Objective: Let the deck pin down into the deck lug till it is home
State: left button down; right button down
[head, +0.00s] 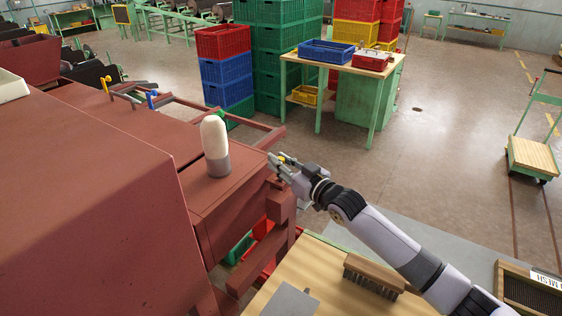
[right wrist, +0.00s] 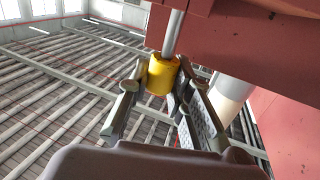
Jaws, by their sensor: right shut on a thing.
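The deck pin has a yellow cylindrical head (right wrist: 163,74) and a bare grey shank (right wrist: 173,35) in the right wrist view. My right gripper (right wrist: 152,92) is shut on the yellow head; its fingers lie on either side. A length of shank shows between the head and the top edge of that view, beside the red deck (right wrist: 265,25). The pin's tip is out of frame. In the head view my right gripper (head: 279,163) is at the deck's right corner, above a red bracket and post (head: 281,207). The lug's hole is hidden, so I cannot tell how deep the pin sits.
A white-domed cylinder with a grey base (head: 215,147) stands on the deck close left of the gripper. Below is a wooden bench (head: 330,262) with a brush (head: 374,276). A green-legged table (head: 345,65) and stacked crates (head: 285,60) stand behind.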

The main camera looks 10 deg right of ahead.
jog(key=shift+f, duration=0.15)
jog(key=c, duration=1.4)
grip_release()
jog(key=shift+o, duration=0.2)
jog(key=v, duration=1.2)
jog(key=shift+a, duration=0.1)
